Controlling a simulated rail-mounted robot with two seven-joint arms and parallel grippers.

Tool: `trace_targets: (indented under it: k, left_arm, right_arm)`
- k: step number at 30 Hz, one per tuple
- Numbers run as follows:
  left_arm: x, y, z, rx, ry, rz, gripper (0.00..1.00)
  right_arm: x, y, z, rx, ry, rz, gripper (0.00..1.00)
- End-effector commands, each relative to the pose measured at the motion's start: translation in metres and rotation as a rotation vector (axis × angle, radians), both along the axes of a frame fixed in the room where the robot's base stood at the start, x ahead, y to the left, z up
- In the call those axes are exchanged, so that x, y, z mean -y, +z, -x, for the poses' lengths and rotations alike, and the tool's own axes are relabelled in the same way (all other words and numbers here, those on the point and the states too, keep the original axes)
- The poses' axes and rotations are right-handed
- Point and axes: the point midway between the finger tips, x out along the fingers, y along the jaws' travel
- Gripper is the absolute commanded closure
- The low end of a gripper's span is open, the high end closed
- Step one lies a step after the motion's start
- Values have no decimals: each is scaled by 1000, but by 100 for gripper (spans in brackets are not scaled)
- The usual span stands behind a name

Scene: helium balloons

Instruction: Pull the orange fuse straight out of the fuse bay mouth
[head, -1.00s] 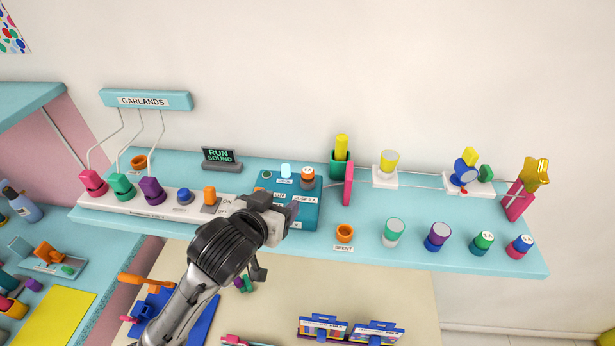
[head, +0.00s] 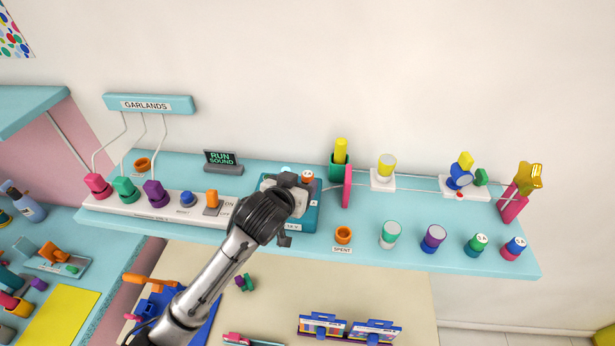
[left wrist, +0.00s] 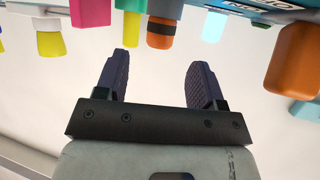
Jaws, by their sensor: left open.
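The orange fuse (head: 307,177) shows its pale labelled top at the back right of the teal fuse bay (head: 311,219). In the left wrist view the orange fuse (left wrist: 160,33) has a dark band and lies ahead of the fingertips, in line with the gap between them. My left gripper (head: 288,182) is over the bay, just left of the fuse, and hides much of the bay. In the left wrist view my left gripper (left wrist: 161,62) is open, with nothing between its two fingers. The bay mouth cannot be made out. My right gripper is not in view.
A pale blue lamp (left wrist: 213,25) stands close to the fuse. A pink paddle (head: 347,186) and a green cup (head: 339,166) stand right of the bay. An orange ring marked SPENT (head: 344,235) is at the shelf front. An orange switch (head: 212,199) is to the left.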

Motion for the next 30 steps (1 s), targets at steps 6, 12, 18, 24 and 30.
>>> trace_targets:
  k: [6, 12, 18, 24, 30]
  left_arm:
    - [10, -9, -21, -1, 1, -2, 37]
    - [15, -16, -33, 0, -1, -2, 37]
    - [15, -18, -35, 1, -1, -2, 37]
    - [15, -18, -35, 0, 0, -1, 45]
    - [15, -18, -34, 0, 0, -1, 64]
  right_arm:
    - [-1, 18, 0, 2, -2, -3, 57]
    - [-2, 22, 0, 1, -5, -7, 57]
    - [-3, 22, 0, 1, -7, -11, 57]
    - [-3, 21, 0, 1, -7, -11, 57]
    - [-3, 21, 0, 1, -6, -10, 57]
